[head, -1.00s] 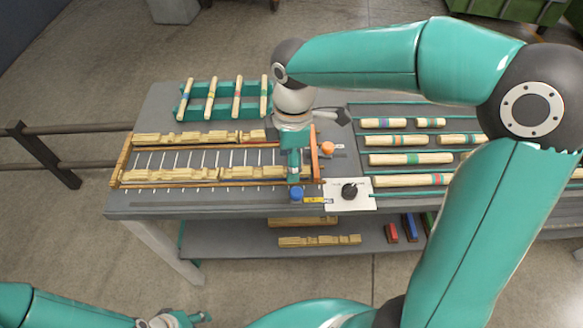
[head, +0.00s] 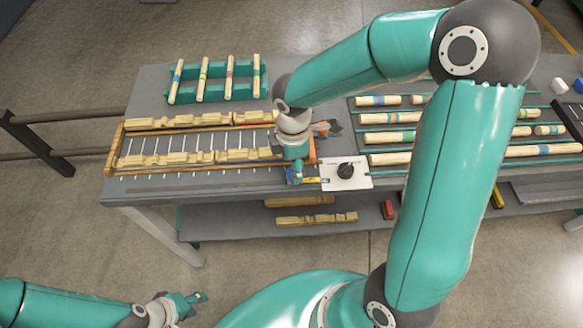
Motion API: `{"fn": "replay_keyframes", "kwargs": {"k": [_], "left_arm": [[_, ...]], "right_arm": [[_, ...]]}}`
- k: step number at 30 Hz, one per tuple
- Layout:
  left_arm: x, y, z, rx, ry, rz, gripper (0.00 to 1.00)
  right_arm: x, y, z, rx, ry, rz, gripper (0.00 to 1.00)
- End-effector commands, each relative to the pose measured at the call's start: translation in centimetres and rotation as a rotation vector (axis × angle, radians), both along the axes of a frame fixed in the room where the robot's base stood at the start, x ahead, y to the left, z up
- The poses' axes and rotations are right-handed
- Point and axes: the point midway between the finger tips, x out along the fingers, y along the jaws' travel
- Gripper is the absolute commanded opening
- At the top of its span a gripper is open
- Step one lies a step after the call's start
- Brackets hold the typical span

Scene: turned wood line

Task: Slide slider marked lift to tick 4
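A blue slider knob (head: 290,176) sits at the front edge of the bench, at the left end of a short track with a yellow strip (head: 313,181). An orange knob (head: 321,128) stands farther back, partly covered by my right arm. The lettering is too small to read, so I cannot tell which one is marked lift. My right gripper (head: 297,177) points down at the blue knob and partly covers it. Contact and finger opening cannot be made out. My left gripper (head: 196,303) is low at the bottom left, away from the bench, empty, its fingers apparently apart.
A wooden frame with turned pieces (head: 114,150) lies left. A green rack (head: 218,97) of striped rods stands behind. More rods (head: 390,158) lie on the right.

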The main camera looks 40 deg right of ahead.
Motion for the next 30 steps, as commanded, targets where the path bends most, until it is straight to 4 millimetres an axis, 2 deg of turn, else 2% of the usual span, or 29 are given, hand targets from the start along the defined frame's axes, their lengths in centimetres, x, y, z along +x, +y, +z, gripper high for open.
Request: {"fn": "replay_keyframes", "kwargs": {"k": [1, 6, 17, 27, 30], "left_arm": [[0.0, 0.0, -0.1, 0.000, 0.000, 0.000, 0.40], [0.0, 0.0, -0.1, 0.000, 0.000, 0.000, 0.40], [0.0, 0.0, -0.1, 0.000, 0.000, 0.000, 0.40], [0.0, 0.0, -0.1, 0.000, 0.000, 0.000, 0.40], [0.0, 0.0, -0.1, 0.000, 0.000, 0.000, 0.40]], "right_arm": [[0.0, -0.1, -0.8, -0.002, 0.004, -0.001, 0.59], [0.0, 0.0, -2.2, -0.001, 0.000, -0.001, 0.59], [0.0, -0.1, -2.5, 0.000, -0.001, -0.001, 0.57], [0.0, -0.1, -2.5, -0.001, -0.002, -0.001, 0.01], [0.1, -0.1, -2.5, -0.001, -0.002, -0.001, 0.00]]}}
